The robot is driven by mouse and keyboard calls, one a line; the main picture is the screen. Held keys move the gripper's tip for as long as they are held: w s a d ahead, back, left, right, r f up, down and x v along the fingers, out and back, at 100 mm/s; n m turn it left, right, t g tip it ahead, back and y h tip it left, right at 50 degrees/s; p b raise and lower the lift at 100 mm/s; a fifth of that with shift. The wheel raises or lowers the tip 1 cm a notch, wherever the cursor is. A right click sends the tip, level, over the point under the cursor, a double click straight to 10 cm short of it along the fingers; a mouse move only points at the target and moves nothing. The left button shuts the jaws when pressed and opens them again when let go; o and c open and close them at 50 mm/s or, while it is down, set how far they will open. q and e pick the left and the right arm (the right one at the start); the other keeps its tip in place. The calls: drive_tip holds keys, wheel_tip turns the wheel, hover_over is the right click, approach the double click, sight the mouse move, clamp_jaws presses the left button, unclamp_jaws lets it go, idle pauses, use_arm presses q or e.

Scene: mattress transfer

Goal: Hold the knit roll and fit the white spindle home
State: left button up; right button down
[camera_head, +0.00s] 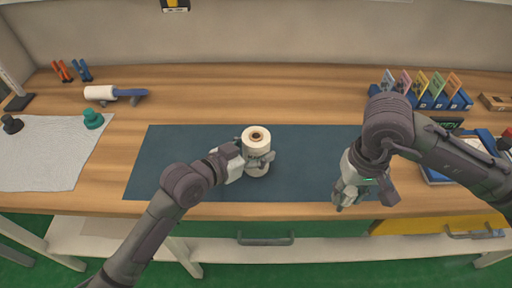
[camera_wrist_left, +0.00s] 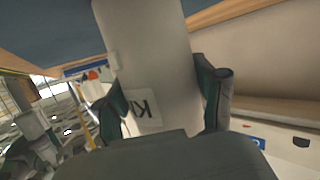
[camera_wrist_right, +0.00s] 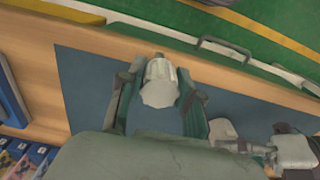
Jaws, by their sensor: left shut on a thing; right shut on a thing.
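The knit roll (camera_head: 257,134) is a cream roll with a dark hole in its top end, standing upright over the dark blue mat. My left gripper (camera_head: 262,158) is shut around its side. In the left wrist view the roll (camera_wrist_left: 150,50) sits between the two fingers, with a partly visible letter label. My right gripper (camera_head: 346,200) is right of the roll, over the mat's right part, apart from it. In the right wrist view it is shut on the white spindle (camera_wrist_right: 159,84), a pale faceted piece with a darker tip. The spindle is mostly hidden in the head view.
The blue mat (camera_head: 200,142) is bare around the roll. A white roll on a blue stand (camera_head: 130,94) lies back left. A blue rack of coloured cards (camera_head: 430,98) stands back right.

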drive_tip(key=shift+w, duration=0.1)
idle(0.3)
drive_tip(key=w+a+r+n, duration=0.3)
drive_tip(key=w+a+r, duration=0.4)
drive_tip(key=w+a, duration=0.25)
wheel_tip(320, 180, up, 10)
drive_tip(key=n, duration=0.2)
hover_over(256, 128)
drive_tip(key=s, duration=0.3)
drive_tip(key=shift+w+r, duration=0.15)
drive_tip(key=shift+w, duration=0.1)
drive_tip(key=shift+f, duration=2.95)
drive_tip(key=shift+f, duration=3.05)
drive_tip(key=c, duration=0.7)
unclamp_jaws()
